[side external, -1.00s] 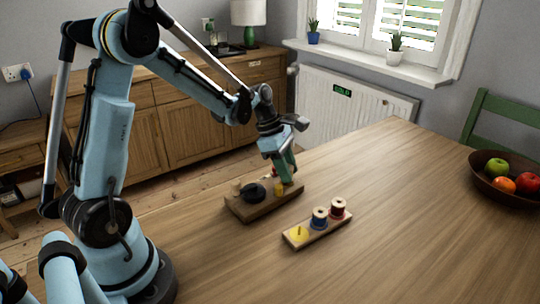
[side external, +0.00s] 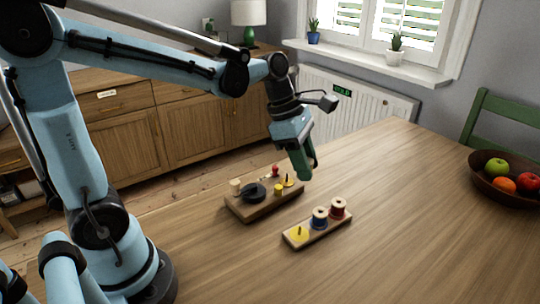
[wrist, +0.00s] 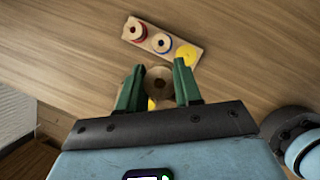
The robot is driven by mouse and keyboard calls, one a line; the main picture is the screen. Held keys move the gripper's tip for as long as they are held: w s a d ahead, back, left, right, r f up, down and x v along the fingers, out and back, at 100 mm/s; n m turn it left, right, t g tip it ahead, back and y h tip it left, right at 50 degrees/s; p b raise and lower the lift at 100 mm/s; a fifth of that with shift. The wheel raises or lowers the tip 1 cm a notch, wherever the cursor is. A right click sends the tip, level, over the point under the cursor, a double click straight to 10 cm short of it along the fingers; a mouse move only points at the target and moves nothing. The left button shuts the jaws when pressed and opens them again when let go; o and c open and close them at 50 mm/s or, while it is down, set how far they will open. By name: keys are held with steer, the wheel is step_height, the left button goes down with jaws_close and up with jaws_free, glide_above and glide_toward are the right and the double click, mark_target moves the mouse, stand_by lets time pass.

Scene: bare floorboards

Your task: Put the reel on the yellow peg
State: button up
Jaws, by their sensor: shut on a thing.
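My gripper (side external: 306,172) is above the table, right of the brown board. In the wrist view its green fingers (wrist: 160,88) are shut on a reel (wrist: 158,80) with a pale wooden top and a centre hole. The fingers hide the reel in the side view. The yellow peg's place is a yellow disc (side external: 299,233) with a short dark peg, at the near left end of the small wooden rack (side external: 290,241). It also shows in the wrist view (wrist: 186,54), ahead of the fingers, with no reel on it.
On the rack stand a blue reel (side external: 320,218) and a red reel (side external: 338,209). The brown board (side external: 258,210) carries a black disc (side external: 254,193), a yellow cylinder (side external: 278,190) and other small parts. A fruit bowl (side external: 500,187) is far right. Table between is clear.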

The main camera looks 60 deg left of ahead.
steer(key=shift+m, duration=0.4)
steer(key=s+d+f, duration=0.1)
steer(key=f, duration=0.1)
steer(key=s+d+f, duration=0.1)
steer(key=s+d, duration=0.1)
steer(key=shift+s+d+f, duration=0.2)
steer(key=shift+d+f, duration=0.05)
steer(key=shift+f, duration=0.1)
steer(key=shift+f, duration=0.1)
steer(key=shift+f, duration=2.4)
steer(key=shift+f, duration=1.75)
steer(key=o, duration=1.2)
steer(key=shift+r, duration=0.15)
